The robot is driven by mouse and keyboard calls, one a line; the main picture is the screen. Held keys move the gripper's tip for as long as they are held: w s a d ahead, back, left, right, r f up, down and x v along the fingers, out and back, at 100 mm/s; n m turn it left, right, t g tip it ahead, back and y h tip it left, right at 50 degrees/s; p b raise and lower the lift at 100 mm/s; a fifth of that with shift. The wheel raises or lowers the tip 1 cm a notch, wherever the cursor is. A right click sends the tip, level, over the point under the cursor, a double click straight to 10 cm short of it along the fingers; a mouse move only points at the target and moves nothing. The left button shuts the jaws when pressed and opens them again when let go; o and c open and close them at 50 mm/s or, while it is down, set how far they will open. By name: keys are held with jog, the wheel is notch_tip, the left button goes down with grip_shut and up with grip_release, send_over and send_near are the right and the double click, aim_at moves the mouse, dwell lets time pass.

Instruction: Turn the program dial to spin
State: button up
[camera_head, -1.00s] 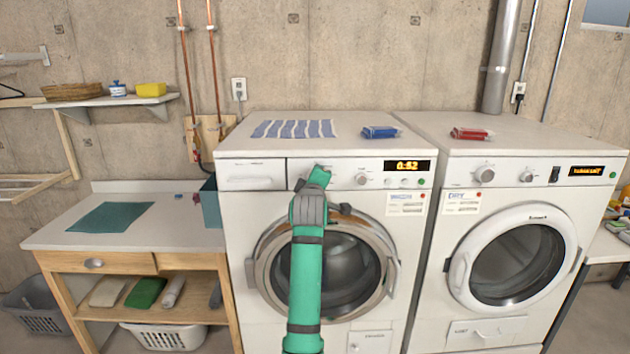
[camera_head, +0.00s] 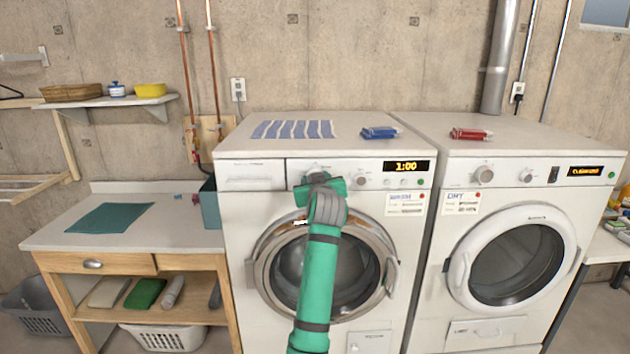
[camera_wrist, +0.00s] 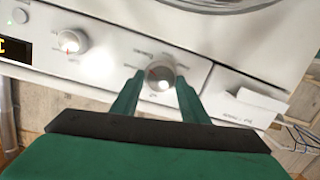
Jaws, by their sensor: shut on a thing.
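The left machine (camera_head: 236,230) is a white front-loading washer with a lit display (camera_head: 406,166) reading 1:00. My gripper (camera_head: 318,178) is at the left part of its control panel and hides most of the dial there in the head view. The two green fingers of my gripper (camera_wrist: 157,90) are shut on this dial, one on each side. A second, smaller knob (camera_wrist: 70,41) sits apart from the fingers; it also shows in the head view (camera_head: 361,180).
A second white machine (camera_head: 440,290) stands close on the right. A wooden table (camera_head: 60,240) stands to the left.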

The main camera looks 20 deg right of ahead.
jog(key=m+t, duration=0.1)
jog(key=m, duration=0.9)
jog(key=f+m+t+h, duration=0.1)
jog(key=m, duration=2.1)
jog(key=shift+w+a+f+t+h, duration=0.1)
jog(key=shift+a+f+t+h, duration=0.1)
jog(key=shift+t+h, duration=0.2)
jog(key=shift+d, duration=0.1)
jog(key=o, duration=1.1)
jog(key=shift+r, duration=0.1)
jog(key=shift+c, duration=0.2)
